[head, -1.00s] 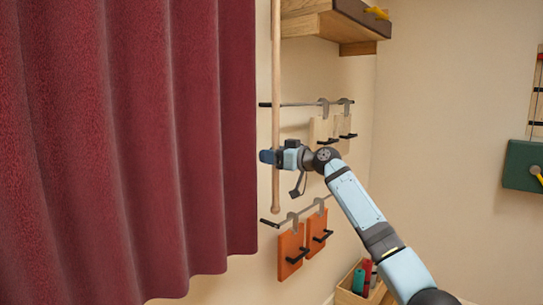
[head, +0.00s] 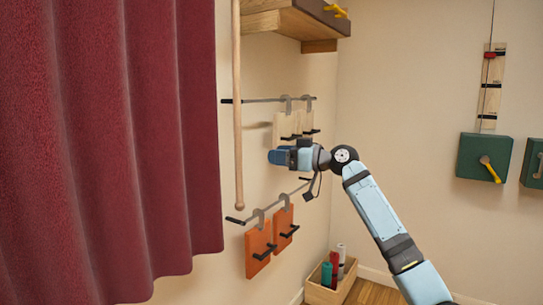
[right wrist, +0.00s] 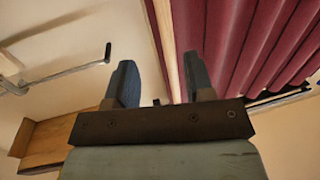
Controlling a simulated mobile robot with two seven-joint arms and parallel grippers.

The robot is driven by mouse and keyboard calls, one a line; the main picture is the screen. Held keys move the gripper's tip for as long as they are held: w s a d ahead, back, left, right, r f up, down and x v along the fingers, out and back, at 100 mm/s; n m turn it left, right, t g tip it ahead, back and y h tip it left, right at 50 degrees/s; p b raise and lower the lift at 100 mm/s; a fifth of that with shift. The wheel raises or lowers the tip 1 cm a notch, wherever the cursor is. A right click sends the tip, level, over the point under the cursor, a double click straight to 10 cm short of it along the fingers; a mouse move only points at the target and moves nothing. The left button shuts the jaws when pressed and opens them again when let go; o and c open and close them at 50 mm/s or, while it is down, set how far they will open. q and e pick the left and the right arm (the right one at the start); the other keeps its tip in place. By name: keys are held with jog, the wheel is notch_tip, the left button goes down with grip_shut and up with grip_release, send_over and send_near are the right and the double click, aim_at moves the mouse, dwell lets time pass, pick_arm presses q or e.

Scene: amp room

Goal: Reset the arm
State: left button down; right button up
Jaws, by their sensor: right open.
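My right arm comes in from the lower right in the head view. Its gripper (head: 280,157) is near the wall, to the right of a hanging wooden pole (head: 238,120) and apart from it. In the right wrist view the two fingers (right wrist: 160,88) stand wide apart with nothing between them. The pole (right wrist: 164,40) and the red curtain (right wrist: 250,40) appear beyond the fingers in that view. My left gripper is not in view.
The red curtain (head: 110,140) fills the left. Rails on the wall hold pale boards (head: 287,128) and orange boards (head: 258,250). A wooden shelf (head: 280,20) is above. A wooden box (head: 325,293) stands on the floor. Green boxes (head: 483,157) are on the right wall.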

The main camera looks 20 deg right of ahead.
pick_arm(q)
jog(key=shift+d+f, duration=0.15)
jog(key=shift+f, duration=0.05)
